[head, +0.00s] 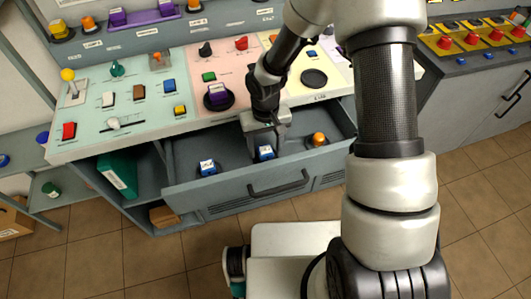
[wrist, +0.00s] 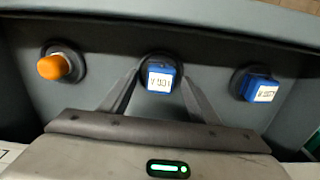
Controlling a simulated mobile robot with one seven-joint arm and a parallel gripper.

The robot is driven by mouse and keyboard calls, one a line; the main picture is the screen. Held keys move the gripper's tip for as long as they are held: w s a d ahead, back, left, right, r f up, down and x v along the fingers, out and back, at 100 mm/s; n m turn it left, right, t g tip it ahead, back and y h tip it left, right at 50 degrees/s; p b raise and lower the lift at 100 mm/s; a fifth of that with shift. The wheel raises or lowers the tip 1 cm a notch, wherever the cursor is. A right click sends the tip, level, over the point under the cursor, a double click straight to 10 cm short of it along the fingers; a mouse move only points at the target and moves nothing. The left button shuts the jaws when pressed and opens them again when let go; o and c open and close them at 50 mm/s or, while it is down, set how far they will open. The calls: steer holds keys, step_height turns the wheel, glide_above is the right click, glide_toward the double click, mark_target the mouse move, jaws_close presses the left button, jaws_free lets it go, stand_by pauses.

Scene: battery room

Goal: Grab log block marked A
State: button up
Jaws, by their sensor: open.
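Two blue blocks with white labels stand on dark round bases in the open drawer (head: 236,204). The middle block (head: 266,152) sits between my fingers in the wrist view (wrist: 161,76); its label appears upside down and seems to end in A. The other block (head: 208,167) is to its left in the head view and at the right in the wrist view (wrist: 259,86); its label is too small to read surely. My gripper (wrist: 160,84) is open, pointing down into the drawer, its fingers on either side of the middle block. I cannot tell whether they touch it.
An orange knob (head: 319,139) stands in the same drawer, also in the wrist view (wrist: 54,66). The drawer's front wall and the panel (head: 130,92) with buttons and levers above bound the space. Bare drawer floor lies between the pieces.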

steer(key=c, duration=1.2)
